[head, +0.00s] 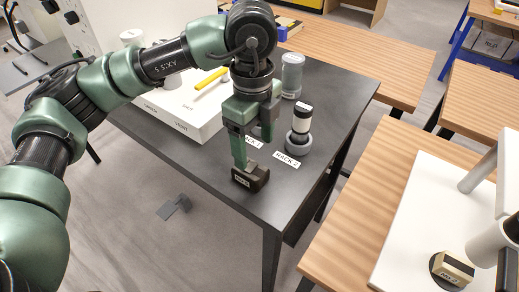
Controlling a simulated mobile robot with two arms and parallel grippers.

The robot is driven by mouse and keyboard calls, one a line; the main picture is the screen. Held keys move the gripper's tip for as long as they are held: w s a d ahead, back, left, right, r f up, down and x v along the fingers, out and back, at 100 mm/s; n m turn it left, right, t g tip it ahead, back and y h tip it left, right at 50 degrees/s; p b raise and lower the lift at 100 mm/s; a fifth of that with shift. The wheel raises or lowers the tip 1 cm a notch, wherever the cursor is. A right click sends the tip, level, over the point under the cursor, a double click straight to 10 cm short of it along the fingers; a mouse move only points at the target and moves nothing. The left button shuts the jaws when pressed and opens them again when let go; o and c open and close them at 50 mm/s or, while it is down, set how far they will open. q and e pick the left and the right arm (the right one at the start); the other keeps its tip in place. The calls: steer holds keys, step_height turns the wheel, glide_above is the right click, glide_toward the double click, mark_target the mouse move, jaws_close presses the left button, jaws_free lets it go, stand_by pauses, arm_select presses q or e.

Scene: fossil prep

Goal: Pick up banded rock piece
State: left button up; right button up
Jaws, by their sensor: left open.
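My left gripper (255,148) is open and points down over the dark grey table. A dark brown block (250,179) with a small pale label lies on the table just below its fingertips. One finger comes down right at the block, and I cannot tell whether they touch. A cream and dark block (455,267) with a label sits on a round dark base at the lower right. The bands are too small to make out, so I cannot tell which block is the banded rock piece. My right gripper is not clearly in view.
A black and white cylinder (302,119) stands in a grey round holder, near rack labels. A clear jar (292,76) stands behind it. A white tray (168,117) with a yellow tool is at the left. Wooden benches (350,62) stand behind and right.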

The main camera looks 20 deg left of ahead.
mark_target(250, 167)
arm_select(q)
steer(key=shift+w+a, duration=0.1)
steer(key=shift+w, duration=0.05)
steer(key=s+f+p, duration=0.1)
steer(key=f+p, duration=0.1)
steer(key=f, duration=0.1)
steer(key=shift+s+a, duration=0.2)
steer(key=shift+s, duration=0.2)
steer(key=f, duration=0.1)
steer(key=f+p, duration=0.1)
steer(key=f, duration=0.1)
steer(key=shift+w+a, duration=0.15)
steer(key=shift+w, duration=0.2)
steer(key=shift+f, duration=0.5)
steer(key=c, duration=1.4)
jaws_close()
arm_select(e)
steer(key=s+r, duration=0.2)
steer(key=r, duration=0.1)
steer(key=shift+s, duration=0.4)
